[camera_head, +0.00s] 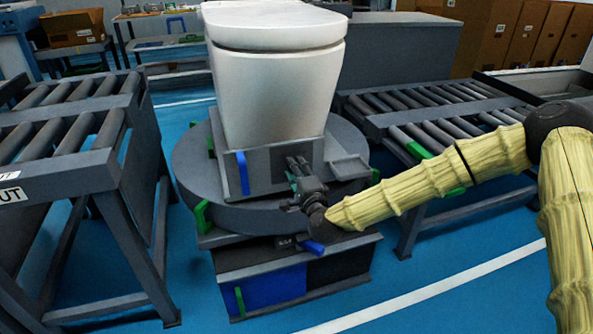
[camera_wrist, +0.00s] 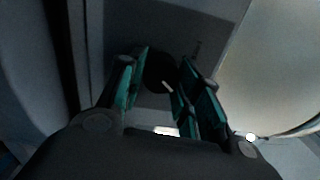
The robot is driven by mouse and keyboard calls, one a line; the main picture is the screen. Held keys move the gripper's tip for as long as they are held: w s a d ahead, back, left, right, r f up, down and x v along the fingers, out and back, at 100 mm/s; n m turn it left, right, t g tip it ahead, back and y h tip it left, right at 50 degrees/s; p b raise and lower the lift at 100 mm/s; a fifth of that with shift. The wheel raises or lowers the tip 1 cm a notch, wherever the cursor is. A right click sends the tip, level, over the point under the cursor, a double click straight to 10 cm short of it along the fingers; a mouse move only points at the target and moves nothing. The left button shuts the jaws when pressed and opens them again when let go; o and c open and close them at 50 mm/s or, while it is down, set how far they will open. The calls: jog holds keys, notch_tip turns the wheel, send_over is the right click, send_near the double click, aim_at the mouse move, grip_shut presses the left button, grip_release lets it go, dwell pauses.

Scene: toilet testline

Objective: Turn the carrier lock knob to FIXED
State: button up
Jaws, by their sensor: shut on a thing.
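The carrier lock knob (camera_wrist: 159,68) is a dark round knob with a pale mark, on the grey carrier panel (camera_head: 262,165). My gripper (camera_head: 297,166) reaches the panel's front from the right and hides the knob in the head view. In the wrist view, my gripper (camera_wrist: 165,68) has its teal-padded fingers on both sides of the knob, shut on it. Small lettering beside the knob is too blurred to read, so I cannot tell the knob's setting.
A white toilet (camera_head: 275,85) stands on the carrier above a round grey turntable (camera_head: 188,160). A blue handle (camera_head: 242,172) is left of my gripper and another blue handle (camera_head: 312,247) is below. Roller conveyors (camera_head: 75,125) flank the station. Blue floor is open in front.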

jog(key=shift+f, duration=0.15)
dwell(0.4)
jog(key=o, duration=1)
jog(key=shift+o, duration=0.2)
jog(key=shift+s, duration=0.1)
jog(key=v, duration=1.1)
jog(key=shift+s+d, duration=0.2)
jog(key=shift+s, duration=0.2)
